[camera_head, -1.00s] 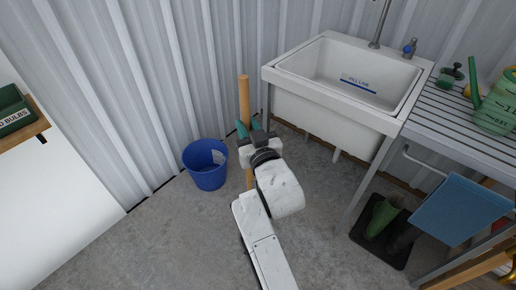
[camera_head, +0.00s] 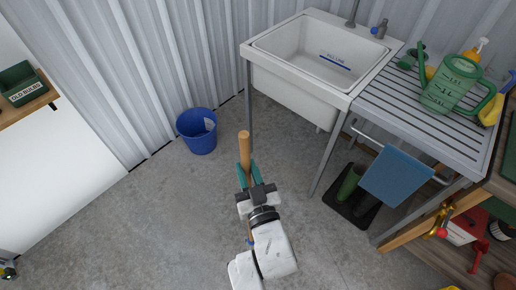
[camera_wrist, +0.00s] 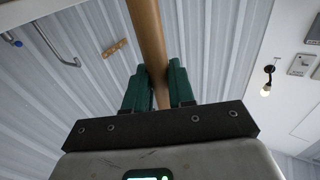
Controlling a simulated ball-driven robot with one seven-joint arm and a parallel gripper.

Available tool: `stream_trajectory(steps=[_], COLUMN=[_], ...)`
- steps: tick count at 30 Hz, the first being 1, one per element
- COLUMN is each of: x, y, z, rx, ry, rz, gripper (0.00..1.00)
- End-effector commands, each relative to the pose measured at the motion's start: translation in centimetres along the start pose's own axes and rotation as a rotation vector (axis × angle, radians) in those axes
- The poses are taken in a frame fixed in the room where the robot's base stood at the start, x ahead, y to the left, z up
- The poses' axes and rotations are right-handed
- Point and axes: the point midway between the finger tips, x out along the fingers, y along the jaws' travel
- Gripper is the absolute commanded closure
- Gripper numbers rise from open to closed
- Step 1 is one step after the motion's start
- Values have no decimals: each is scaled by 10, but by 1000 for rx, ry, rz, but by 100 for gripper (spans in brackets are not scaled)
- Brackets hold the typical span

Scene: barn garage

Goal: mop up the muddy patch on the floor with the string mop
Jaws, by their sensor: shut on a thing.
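My gripper (camera_head: 247,178) is shut on a wooden pole, the mop handle (camera_head: 244,146), in the lower middle of the head view. The handle's upper end sticks up past the green fingers. In the wrist view the handle (camera_wrist: 149,40) runs up between the two green fingers (camera_wrist: 152,88). The handle's lower part is mostly hidden behind my wrist and arm, and the mop's string head is not visible. I see no muddy patch on the visible floor.
A blue bucket (camera_head: 197,131) stands on the concrete floor (camera_head: 140,215) by the corrugated wall. Floor at left is clear.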

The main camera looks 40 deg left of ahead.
Motion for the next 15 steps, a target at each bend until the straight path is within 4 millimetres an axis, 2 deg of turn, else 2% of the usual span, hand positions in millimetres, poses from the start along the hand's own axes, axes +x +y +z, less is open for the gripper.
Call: stream_trajectory(steps=[1, 5, 15], x=[-3, -8, -11], y=[-4, -9, -11], z=[-7, -7, 12], rx=[-1, -3, -3], ry=[8, 12, 12], rz=[-7, -15, -18], gripper=[100, 100, 100])
